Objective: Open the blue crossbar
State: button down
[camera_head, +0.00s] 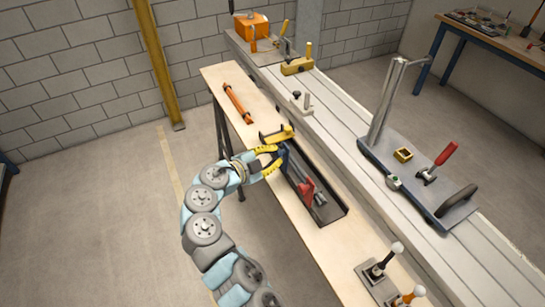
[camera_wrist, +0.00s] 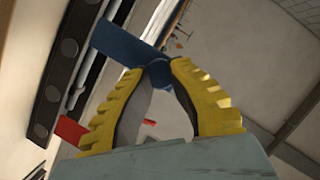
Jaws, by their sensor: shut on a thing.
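The blue crossbar (camera_wrist: 128,42) shows in the wrist view as a flat blue bar running slanted above my yellow fingers. My gripper (camera_wrist: 160,72) is shut on it, with both fingertips close together at its lower edge. In the head view the crossbar (camera_head: 284,151) is a small dark blue piece at the far end of a dark recess in the wooden table. My gripper (camera_head: 281,157) reaches it there from the left, and its fingers partly hide it. A red part (camera_head: 307,190) lies further along the recess and a red piece also shows at the left of the wrist view (camera_wrist: 70,131).
A yellow bracket (camera_head: 277,134) stands just beyond my gripper. An orange bar (camera_head: 237,103) lies on the wooden table (camera_head: 215,80). Levers (camera_head: 382,264) stand at the near end. A grey rail bench (camera_head: 345,128) with fixtures runs along the right. The floor at left is clear.

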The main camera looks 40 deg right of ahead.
jog(key=shift+f, duration=0.35)
jog(key=c, duration=0.8)
grip_release()
jog(key=shift+r, duration=0.2)
jog(key=v, duration=1.2)
